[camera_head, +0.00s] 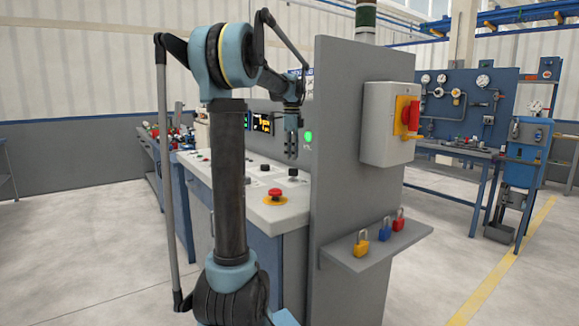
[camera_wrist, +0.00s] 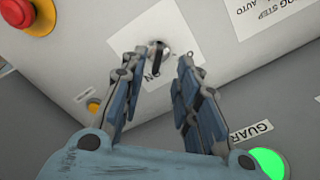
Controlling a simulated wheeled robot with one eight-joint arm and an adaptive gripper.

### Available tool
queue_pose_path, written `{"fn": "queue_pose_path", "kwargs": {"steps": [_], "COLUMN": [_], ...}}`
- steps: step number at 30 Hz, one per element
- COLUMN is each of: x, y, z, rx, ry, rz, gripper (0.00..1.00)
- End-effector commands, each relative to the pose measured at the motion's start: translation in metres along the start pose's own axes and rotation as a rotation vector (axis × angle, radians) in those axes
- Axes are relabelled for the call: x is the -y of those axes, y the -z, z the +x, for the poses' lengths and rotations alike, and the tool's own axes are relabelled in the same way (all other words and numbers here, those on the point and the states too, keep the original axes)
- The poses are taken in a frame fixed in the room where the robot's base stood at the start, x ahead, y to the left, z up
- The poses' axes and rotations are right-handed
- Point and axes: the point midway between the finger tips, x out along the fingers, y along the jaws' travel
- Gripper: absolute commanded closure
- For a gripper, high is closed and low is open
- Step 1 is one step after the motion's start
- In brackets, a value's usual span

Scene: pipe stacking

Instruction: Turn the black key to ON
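The black key (camera_wrist: 157,56) stands in a switch on the light grey panel, over a white label (camera_wrist: 173,32). Part of the label's lettering shows, ending in "N"; my fingers cover some of it. My gripper (camera_wrist: 163,58) is open, with one finger on each side of the key. Gaps show between the fingers and the key, and I cannot tell how far the tips are from the panel. In the head view, my gripper (camera_head: 291,148) points down over the console (camera_head: 240,178). I cannot pick out the key for sure there.
A red emergency button (camera_wrist: 16,12) on a yellow base is near the key; it also shows in the head view (camera_head: 275,195). A lit green button (camera_wrist: 268,162) is on the panel marked GUARD. A tall grey wall (camera_head: 336,150) stands right of the console.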

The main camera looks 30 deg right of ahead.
Motion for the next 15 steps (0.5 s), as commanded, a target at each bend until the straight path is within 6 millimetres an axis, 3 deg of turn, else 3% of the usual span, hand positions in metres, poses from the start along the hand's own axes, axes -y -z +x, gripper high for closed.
{"fn": "queue_pose_path", "kwargs": {"steps": [6, 15], "x": [0.001, 0.001], "y": [-0.001, -0.001], "z": [-0.034, -0.049], "rx": [0.000, 0.000], "ry": [0.000, 0.000], "rz": [0.000, 0.000], "gripper": [0.71, 0.71]}}
